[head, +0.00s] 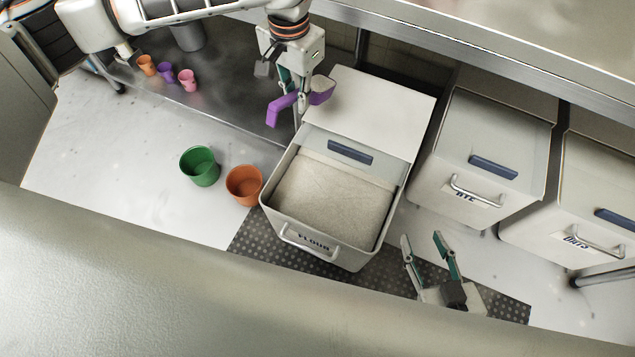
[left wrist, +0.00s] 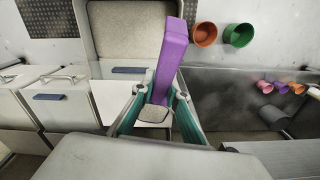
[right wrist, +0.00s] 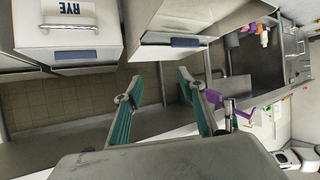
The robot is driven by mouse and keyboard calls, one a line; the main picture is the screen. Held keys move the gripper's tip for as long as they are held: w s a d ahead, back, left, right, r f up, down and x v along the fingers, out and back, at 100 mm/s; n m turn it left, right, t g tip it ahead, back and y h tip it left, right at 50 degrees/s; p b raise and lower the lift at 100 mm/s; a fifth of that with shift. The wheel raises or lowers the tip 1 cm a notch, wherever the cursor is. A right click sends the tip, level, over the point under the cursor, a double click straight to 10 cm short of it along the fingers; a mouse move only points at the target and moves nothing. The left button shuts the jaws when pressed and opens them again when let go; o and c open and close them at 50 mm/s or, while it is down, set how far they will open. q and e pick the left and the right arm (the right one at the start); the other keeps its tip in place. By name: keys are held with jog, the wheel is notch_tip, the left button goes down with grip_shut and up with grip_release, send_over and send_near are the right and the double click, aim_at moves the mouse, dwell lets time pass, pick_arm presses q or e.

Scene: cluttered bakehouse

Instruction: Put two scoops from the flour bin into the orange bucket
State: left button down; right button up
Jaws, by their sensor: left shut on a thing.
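The flour bin (head: 275,212) stands open in the middle of the head view, pale flour filling its lower part. The orange bucket (head: 244,185) stands on the floor just left of it; it also shows in the left wrist view (left wrist: 204,35). My left gripper (head: 299,108) is shut on the purple scoop (head: 281,109), above the back of the bin near its lid. Pale flour shows in the scoop's bowl in the left wrist view (left wrist: 172,50). My right gripper (head: 427,243) is open and empty, right of the bin's front; its fingers are apart in the right wrist view (right wrist: 158,88).
A green bucket (head: 200,167) stands left of the orange one. Small orange (head: 147,65), purple (head: 167,71) and pink (head: 187,79) cups stand further back left. Closed rye (head: 478,190) and oats (head: 575,240) bins stand right. A steel counter (head: 480,50) overhangs the back.

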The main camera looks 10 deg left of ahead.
pick_arm(q)
jog(key=d+f+m+p, duration=0.4)
jog(key=d+f+p, duration=0.1)
jog(key=f, duration=0.2)
jog(key=s+f+m+t+h, duration=0.2)
jog(key=s+f+m+h, duration=0.1)
jog(key=s+f, duration=0.5)
jog(key=shift+s+d+f+m+h, duration=0.15)
jog(key=shift+d+f+m+h, duration=0.15)
jog(key=shift+f+h, duration=0.3)
pick_arm(e)
jog(key=s+d+f+g+h, duration=0.1)
jog(key=s+d+f, duration=0.2)
jog(key=d, duration=0.2)
jog(key=shift+s+d+f+n+h, duration=0.15)
jog(key=shift+d+f+n+h, duration=0.05)
jog(key=shift+f+n+h, duration=0.1)
pick_arm(q)
jog(key=shift+f, duration=0.1)
pick_arm(e)
jog(key=shift+r, duration=0.2)
